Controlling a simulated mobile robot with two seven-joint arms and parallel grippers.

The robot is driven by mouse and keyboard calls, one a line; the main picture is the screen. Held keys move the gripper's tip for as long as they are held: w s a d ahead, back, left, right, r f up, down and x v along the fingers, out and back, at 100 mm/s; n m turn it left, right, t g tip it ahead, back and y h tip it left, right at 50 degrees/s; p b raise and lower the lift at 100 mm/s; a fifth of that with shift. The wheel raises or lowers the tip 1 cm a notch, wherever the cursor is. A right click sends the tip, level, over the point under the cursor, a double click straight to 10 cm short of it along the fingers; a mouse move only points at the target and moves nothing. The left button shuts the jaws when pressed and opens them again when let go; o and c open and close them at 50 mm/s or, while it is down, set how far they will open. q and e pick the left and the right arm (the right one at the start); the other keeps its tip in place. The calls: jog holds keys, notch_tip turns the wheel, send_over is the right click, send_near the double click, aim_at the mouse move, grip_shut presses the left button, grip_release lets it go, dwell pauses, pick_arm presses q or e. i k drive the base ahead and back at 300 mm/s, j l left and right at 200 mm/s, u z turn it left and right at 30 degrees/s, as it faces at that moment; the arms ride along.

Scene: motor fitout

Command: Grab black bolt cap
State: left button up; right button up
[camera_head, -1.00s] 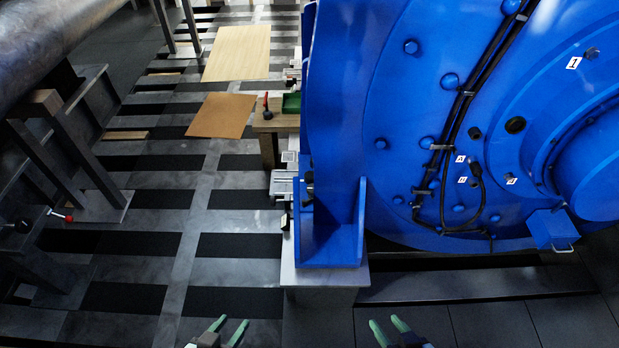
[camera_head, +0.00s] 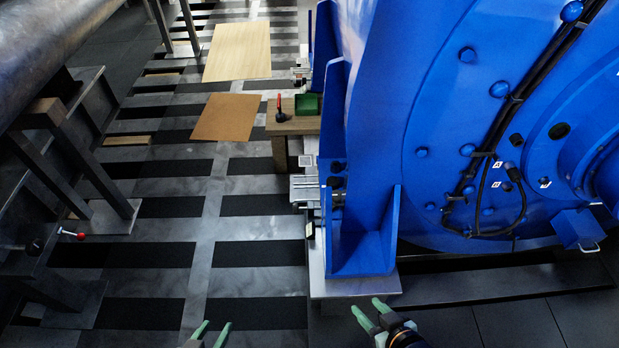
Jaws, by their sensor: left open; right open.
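The large blue motor (camera_head: 440,90) fills the right side. I cannot tell which is the black bolt cap. My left gripper (camera_head: 213,330), with green fingertips, is open and empty at the bottom edge, over the floor left of the motor. My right gripper (camera_head: 366,306) is open and empty, in front of the motor's foot. Both are well apart from the dark parts.
A wooden bench (camera_head: 293,126) beside the motor bears a green bin (camera_head: 308,104) and a red-handled tool (camera_head: 280,110). A metal shaft (camera_head: 50,45) rests on supports at left. Brown boards (camera_head: 226,118) lie on the striped floor, which is mostly clear in the middle.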

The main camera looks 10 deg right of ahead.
aim_at(331, 181)
jog(key=i+j+u, duration=0.6)
jog(key=i+j+z, duration=0.2)
jog(key=i, duration=0.2)
jog(key=i+j+z, duration=0.2)
jog(key=i, duration=0.2)
jog(key=i+j+z, duration=0.2)
jog(key=i, duration=0.2)
jog(key=i+z, duration=0.25)
jog(key=z, duration=0.2)
jog(key=i+z, duration=0.25)
jog(key=z, duration=0.15)
jog(key=i+j+z, duration=0.25)
jog(key=z, duration=0.2)
jog(key=i+j+z, duration=0.2)
jog(key=z, duration=0.25)
jog(key=i+j+z, duration=0.15)
jog(key=j+z, duration=0.15)
jog(key=z, duration=0.15)
